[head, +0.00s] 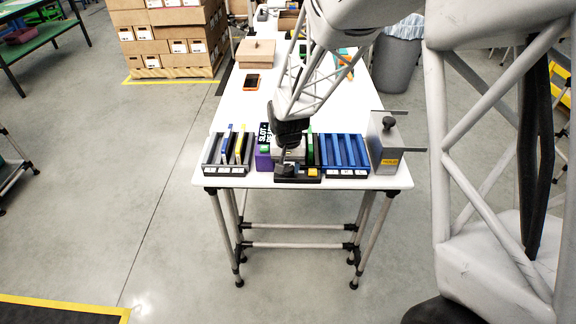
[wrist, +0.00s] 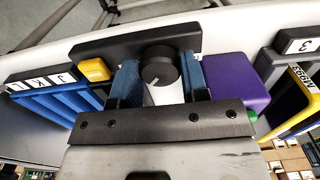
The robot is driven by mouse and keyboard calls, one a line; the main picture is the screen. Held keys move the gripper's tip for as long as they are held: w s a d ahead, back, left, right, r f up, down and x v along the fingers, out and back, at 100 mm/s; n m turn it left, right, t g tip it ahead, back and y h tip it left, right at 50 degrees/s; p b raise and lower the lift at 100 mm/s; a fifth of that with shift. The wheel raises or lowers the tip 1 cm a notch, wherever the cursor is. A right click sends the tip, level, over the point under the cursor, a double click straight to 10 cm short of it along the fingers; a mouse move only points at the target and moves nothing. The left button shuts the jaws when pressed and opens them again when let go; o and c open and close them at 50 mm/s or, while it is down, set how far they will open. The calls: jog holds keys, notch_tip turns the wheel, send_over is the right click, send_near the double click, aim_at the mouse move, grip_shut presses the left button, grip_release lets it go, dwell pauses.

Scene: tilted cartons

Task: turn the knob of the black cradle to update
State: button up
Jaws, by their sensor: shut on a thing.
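The black cradle (head: 298,179) sits at the near edge of the white table in the head view, mostly covered by my gripper (head: 290,160). In the wrist view the black cradle (wrist: 190,33) runs across the top, with a yellow block (wrist: 95,70) at its left. Its round black knob (wrist: 158,66) has a white pointer line towards the lower left of that view. My gripper (wrist: 160,85) is shut on the knob, with a blue-padded finger on each side. Any position labels around the knob are hidden or unreadable.
A blue slotted rack (head: 343,155) and a metal box labelled HOLD (head: 386,145) stand to the right. A purple block (head: 262,160) and a dark rack with blue and yellow cartons (head: 228,152) stand to the left. A phone-like orange device (head: 251,81) and cardboard box (head: 257,53) lie farther back.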

aim_at(288, 167)
jog(key=o, duration=0.9)
jog(key=shift+o, duration=0.2)
jog(key=shift+r, duration=0.15)
jog(key=shift+r, duration=3.8)
